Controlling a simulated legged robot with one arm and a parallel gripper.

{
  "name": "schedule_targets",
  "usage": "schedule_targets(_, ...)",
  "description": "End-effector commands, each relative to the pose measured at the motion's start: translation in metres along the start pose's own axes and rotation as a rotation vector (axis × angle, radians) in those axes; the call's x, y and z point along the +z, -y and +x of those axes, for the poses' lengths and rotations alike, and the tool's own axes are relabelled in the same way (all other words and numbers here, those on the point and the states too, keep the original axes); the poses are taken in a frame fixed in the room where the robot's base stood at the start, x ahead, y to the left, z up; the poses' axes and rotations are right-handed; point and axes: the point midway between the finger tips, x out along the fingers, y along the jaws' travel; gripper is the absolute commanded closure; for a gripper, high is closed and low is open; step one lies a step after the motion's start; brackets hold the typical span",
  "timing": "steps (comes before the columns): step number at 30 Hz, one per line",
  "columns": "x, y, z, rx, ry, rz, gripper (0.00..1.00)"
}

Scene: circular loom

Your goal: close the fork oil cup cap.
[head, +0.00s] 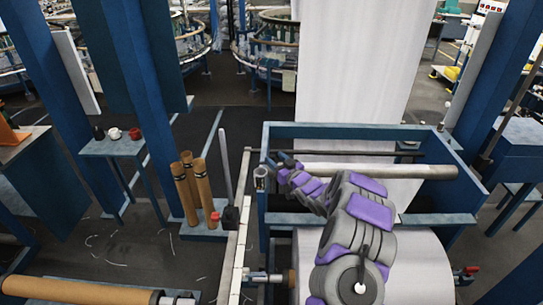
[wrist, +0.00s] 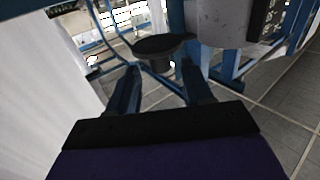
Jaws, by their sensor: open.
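My gripper (head: 277,163) reaches to the left end of the blue loom frame in the head view. In the wrist view its two fingers (wrist: 161,76) are spread apart with nothing held between them. A dark round disc (wrist: 160,44), which looks like the cap, lies just beyond the fingertips. A grey cylinder (wrist: 222,22), perhaps the oil cup's body, stands to the right of the disc. In the head view a small pale cup (head: 260,179) sits at the frame's left corner, just left of my gripper. Its cap cannot be made out there.
The blue frame (head: 350,130) surrounds a white roller (head: 350,171) right of my gripper. White fabric (head: 350,60) hangs behind. Brown tubes (head: 190,190) stand on the left, near a small table (head: 112,146) with small cups.

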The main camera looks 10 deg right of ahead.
Motion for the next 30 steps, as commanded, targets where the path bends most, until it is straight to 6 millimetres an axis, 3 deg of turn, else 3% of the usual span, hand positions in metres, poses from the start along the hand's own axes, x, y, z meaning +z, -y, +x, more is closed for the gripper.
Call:
schedule_targets(9, 0.001, 0.001, 0.03, -0.001, 0.001, 0.0, 0.5)
schedule_targets(21, 0.0, 0.001, 0.034, -0.001, 0.0, 0.002, 0.5)
schedule_targets(30, 0.0, 0.001, 0.034, -0.001, 0.0, 0.001, 0.79)
